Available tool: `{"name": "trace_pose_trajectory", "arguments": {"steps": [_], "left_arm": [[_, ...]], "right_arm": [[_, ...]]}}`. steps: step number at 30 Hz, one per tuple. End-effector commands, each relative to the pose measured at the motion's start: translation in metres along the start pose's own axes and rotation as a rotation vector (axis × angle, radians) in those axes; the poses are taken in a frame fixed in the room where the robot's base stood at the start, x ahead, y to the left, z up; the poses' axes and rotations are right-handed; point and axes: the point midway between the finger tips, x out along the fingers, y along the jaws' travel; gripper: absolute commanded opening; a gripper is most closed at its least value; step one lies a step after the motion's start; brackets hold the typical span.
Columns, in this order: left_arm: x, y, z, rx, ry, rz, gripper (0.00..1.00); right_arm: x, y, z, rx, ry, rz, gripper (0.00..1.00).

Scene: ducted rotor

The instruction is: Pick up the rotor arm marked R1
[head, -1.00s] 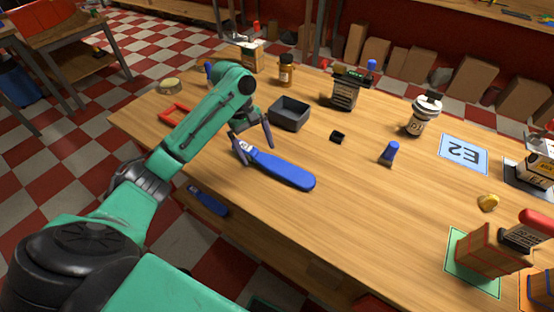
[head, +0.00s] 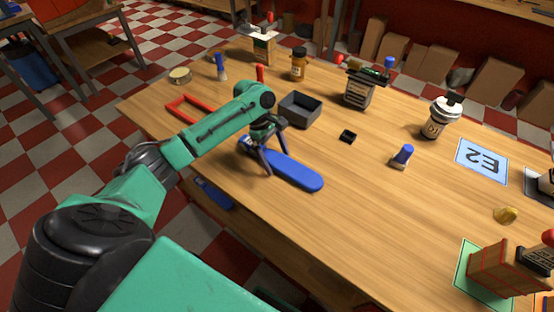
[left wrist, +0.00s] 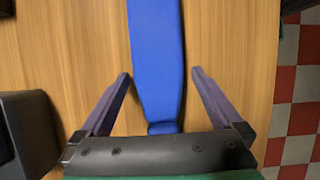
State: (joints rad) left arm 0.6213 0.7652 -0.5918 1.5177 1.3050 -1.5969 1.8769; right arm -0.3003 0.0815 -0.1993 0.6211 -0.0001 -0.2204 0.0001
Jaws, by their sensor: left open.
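A blue paddle-shaped rotor arm (head: 302,177) lies flat on the wooden table; it also shows in the left wrist view (left wrist: 156,40). A small white label shows at its far-left end, but I cannot read its mark. My left gripper (head: 277,163) is open over the rotor arm's labelled half. In the left wrist view the fingers (left wrist: 160,73) stand on either side of the blue piece, with a gap on each side. A second blue piece (head: 213,194) with a pale label sits lower, by the table's front edge. My right gripper is not in view.
A dark open box (head: 300,110) stands just behind the left gripper, with a small black block (head: 347,136) to its right. A red frame (head: 188,108) lies to the left. The front middle is clear.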

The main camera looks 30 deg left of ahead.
Motion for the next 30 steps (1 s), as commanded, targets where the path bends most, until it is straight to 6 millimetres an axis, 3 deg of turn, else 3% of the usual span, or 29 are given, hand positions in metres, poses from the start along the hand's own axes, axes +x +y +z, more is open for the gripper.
{"name": "trace_pose_trajectory", "arguments": {"steps": [5, 6, 12, 14, 23, 26, 30], "left_arm": [[0.002, 0.001, 0.000, 0.000, 0.001, 0.003, 1.00], [0.002, 0.001, 0.000, 0.000, 0.001, 0.002, 0.96], [0.001, 0.001, 0.000, 0.000, 0.001, 0.003, 0.20], [0.001, 0.001, 0.000, 0.000, 0.001, 0.003, 0.00], [-0.003, 0.001, 0.002, 0.002, 0.000, 0.004, 0.00], [-0.013, 0.002, 0.006, 0.002, 0.000, 0.006, 0.00], [-0.042, 0.002, 0.018, 0.003, 0.001, 0.009, 0.00]], "right_arm": [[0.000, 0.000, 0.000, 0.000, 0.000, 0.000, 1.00], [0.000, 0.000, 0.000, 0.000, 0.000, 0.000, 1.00], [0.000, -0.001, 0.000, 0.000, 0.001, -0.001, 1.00], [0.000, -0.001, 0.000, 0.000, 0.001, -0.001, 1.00], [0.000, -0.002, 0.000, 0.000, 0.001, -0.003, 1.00], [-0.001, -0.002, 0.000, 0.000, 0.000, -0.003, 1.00], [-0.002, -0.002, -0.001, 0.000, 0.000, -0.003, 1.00]]}}
